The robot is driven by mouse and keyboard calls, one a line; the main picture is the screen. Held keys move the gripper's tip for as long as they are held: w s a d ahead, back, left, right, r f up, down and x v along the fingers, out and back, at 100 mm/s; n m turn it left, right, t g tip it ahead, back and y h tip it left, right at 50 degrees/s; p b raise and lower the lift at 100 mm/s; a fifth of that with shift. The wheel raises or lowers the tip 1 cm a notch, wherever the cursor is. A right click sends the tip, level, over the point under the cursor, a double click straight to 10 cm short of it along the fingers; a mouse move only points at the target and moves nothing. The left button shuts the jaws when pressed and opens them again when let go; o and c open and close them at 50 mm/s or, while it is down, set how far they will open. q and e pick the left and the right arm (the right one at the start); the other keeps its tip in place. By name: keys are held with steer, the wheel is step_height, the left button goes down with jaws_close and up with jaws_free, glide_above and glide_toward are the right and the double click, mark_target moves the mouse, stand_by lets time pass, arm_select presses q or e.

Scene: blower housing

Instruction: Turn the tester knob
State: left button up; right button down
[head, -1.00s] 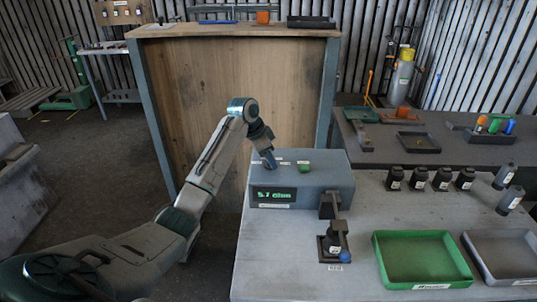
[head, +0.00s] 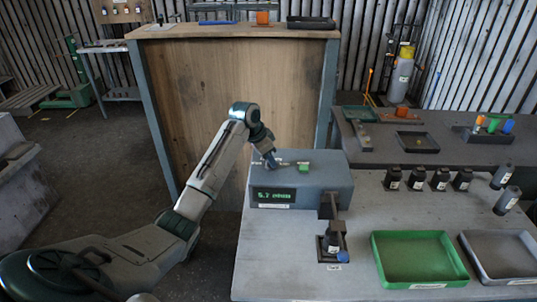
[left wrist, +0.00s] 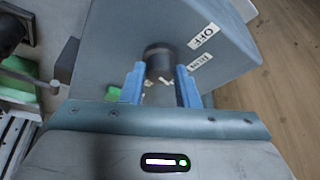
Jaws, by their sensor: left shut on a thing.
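The tester is a grey-blue box (head: 330,182) on the workbench, with a lit green readout (head: 273,195) on its front. The readout begins with 5.7; the rest is too small to read surely. In the left wrist view the dark round knob (left wrist: 160,60) stands on the box's top face, between labels, one reading "OFF". My left gripper (head: 271,160) reaches down onto the top of the tester. In the left wrist view its blue fingers (left wrist: 160,88) are closed on both sides of the knob. A green button (head: 304,168) sits right of the gripper. My right gripper is not in view.
A small fixture with a blue knob (head: 333,243) stands in front of the tester. A green tray (head: 420,284) and a grey tray (head: 478,270) lie to the right. Several black parts (head: 440,180) stand behind them. A wooden panel (head: 235,110) rises behind my arm.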

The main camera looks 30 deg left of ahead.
arm_select(q)
steer(key=n+p, duration=0.2)
steer(key=n+y+p, duration=0.1)
steer(key=n+p, duration=0.1)
steer(key=p, duration=0.1)
steer(key=n+y+p, duration=0.1)
steer(key=n+p, duration=0.1)
steer(key=shift+d+r+t, duration=0.25)
steer(key=shift+r+t, duration=0.05)
steer(key=shift+r, duration=0.05)
steer(key=shift+f+n+y+p, duration=0.1)
steer(key=shift+n+y+p, duration=0.6)
steer(key=shift+n, duration=0.4)
steer(key=n, duration=0.2)
steer(key=shift+w+d+f+n+y+p, duration=0.1)
steer(key=shift+n+y+p, duration=0.2)
steer(key=shift+y, duration=0.1)
steer(key=n+g+y, duration=0.1)
steer(key=n, duration=0.3)
steer(key=shift+d, duration=0.1)
steer(key=shift+w+n+g+y, duration=0.1)
steer(key=shift+n+g+y, duration=0.2)
steer(key=shift+n, duration=0.5)
steer(key=o, duration=1)
steer(key=shift+c, duration=0.2)
